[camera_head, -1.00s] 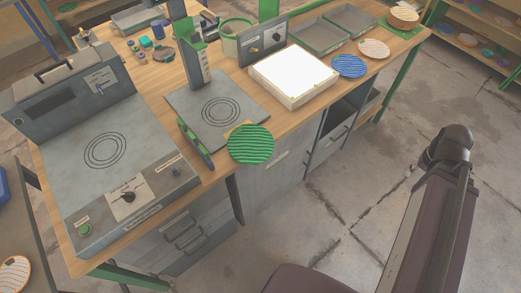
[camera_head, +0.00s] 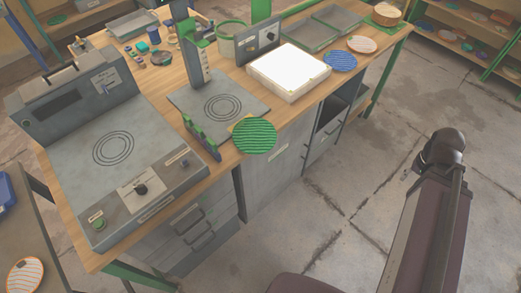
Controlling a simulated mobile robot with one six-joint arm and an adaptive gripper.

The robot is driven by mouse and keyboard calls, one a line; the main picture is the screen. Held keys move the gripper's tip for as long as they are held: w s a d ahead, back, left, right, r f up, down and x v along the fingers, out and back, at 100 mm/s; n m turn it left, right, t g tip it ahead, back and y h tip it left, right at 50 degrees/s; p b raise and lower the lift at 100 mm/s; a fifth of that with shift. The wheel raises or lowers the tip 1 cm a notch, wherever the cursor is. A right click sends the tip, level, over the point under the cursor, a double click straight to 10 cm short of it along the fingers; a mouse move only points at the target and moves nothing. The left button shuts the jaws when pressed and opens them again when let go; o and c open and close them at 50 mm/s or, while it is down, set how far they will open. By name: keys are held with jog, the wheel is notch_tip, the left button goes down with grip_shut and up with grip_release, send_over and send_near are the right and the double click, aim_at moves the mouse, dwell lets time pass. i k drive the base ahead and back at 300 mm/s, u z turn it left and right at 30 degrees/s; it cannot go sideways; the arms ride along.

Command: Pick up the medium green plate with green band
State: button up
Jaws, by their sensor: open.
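A round green plate with darker wavy stripes (camera_head: 254,136) lies at the front edge of the wooden bench, in front of the press with the ringed base plate (camera_head: 215,108). It partly overhangs the bench edge. A small yellowish patch shows beside its upper left rim. I cannot make out a separate green band on it. My arm rises at the right of the picture, over the floor and apart from the bench. My gripper is not visible.
A white lit box (camera_head: 288,72) stands right of the press. A blue plate (camera_head: 340,61) and an orange-striped plate (camera_head: 362,44) lie beyond it. A larger grey machine (camera_head: 120,150) fills the bench's left. Another orange-striped plate (camera_head: 25,275) is at lower left. The floor at right is clear.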

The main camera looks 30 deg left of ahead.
aim_at(252, 136)
jog(key=k, duration=1.75)
jog(key=u, duration=1.25)
jog(key=i, duration=1.05)
jog(key=z, duration=0.05)
